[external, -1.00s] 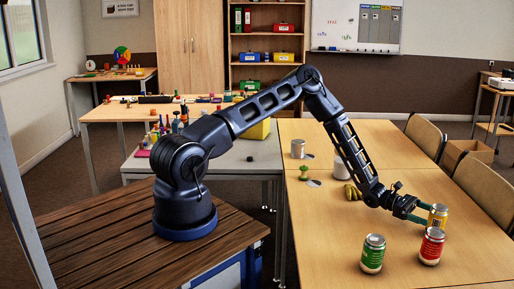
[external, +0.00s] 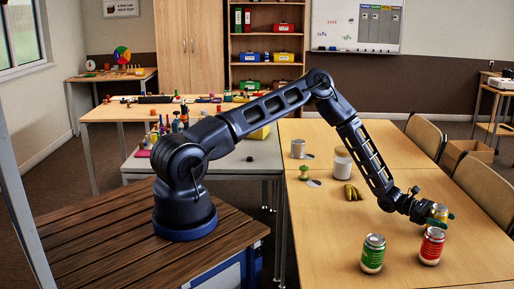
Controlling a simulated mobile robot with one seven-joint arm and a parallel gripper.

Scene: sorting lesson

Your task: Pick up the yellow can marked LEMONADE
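The yellow can (external: 440,209) stands on the right part of the table, behind the red can. My gripper (external: 441,217) reaches it from the left, low over the table. The teal fingers are around the can, one across its near side and a tip showing at its right. They cover its lower part and most of its label, so I cannot read any marking. I cannot tell whether the fingers press on the can or leave a gap. I see no clear gap between can and table.
A red can (external: 432,246) stands just in front of my gripper, and a green can (external: 373,254) stands to its left. Bananas (external: 352,193), a white-lidded jar (external: 342,163) and a grey can (external: 298,148) are farther back. The table's front right is clear.

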